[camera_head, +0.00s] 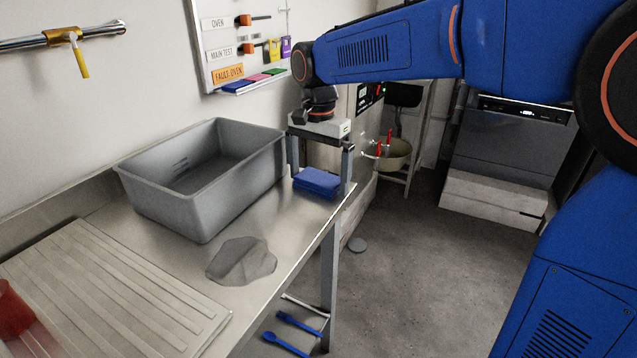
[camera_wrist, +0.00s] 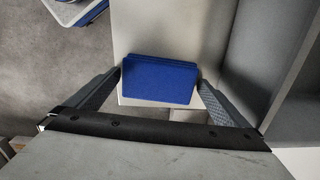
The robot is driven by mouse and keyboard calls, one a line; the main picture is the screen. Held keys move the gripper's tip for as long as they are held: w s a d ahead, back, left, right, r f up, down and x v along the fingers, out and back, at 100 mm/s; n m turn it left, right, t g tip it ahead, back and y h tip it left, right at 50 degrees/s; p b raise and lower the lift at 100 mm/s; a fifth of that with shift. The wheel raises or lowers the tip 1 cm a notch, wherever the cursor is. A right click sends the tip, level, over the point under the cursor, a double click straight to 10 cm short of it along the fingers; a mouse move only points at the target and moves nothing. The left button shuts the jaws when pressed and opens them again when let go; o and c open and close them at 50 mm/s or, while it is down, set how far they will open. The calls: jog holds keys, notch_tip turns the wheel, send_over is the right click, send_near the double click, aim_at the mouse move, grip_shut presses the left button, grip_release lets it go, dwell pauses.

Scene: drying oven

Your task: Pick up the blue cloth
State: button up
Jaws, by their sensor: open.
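The blue cloth (camera_head: 318,181) lies folded flat on the metal bench, near its right edge and just beyond the grey basin. In the wrist view the cloth (camera_wrist: 160,80) lies between my two fingers, with its layered far edge showing. My gripper (camera_head: 320,172) points down over the cloth, one finger on each side of it. In the wrist view my gripper (camera_wrist: 158,82) is open, with its fingertips close to the cloth's left and right ends. I cannot tell whether the fingertips touch the cloth.
The grey basin (camera_head: 150,190) stands close to the left of my gripper. A grey crumpled cloth (camera_head: 240,261) lies nearer on the bench, beside a ribbed drainboard (camera_head: 100,290). The bench (camera_head: 290,235) drops off at its right edge. A board with labels (camera_head: 240,40) hangs behind.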

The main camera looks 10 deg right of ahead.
aim_at(318, 177)
jog(key=c, duration=0.9)
jog(key=shift+c, duration=0.2)
jog(key=shift+r, duration=0.15)
notch_tip(318, 177, up, 10)
jog(key=shift+o, duration=1.2)
jog(key=shift+c, duration=0.7)
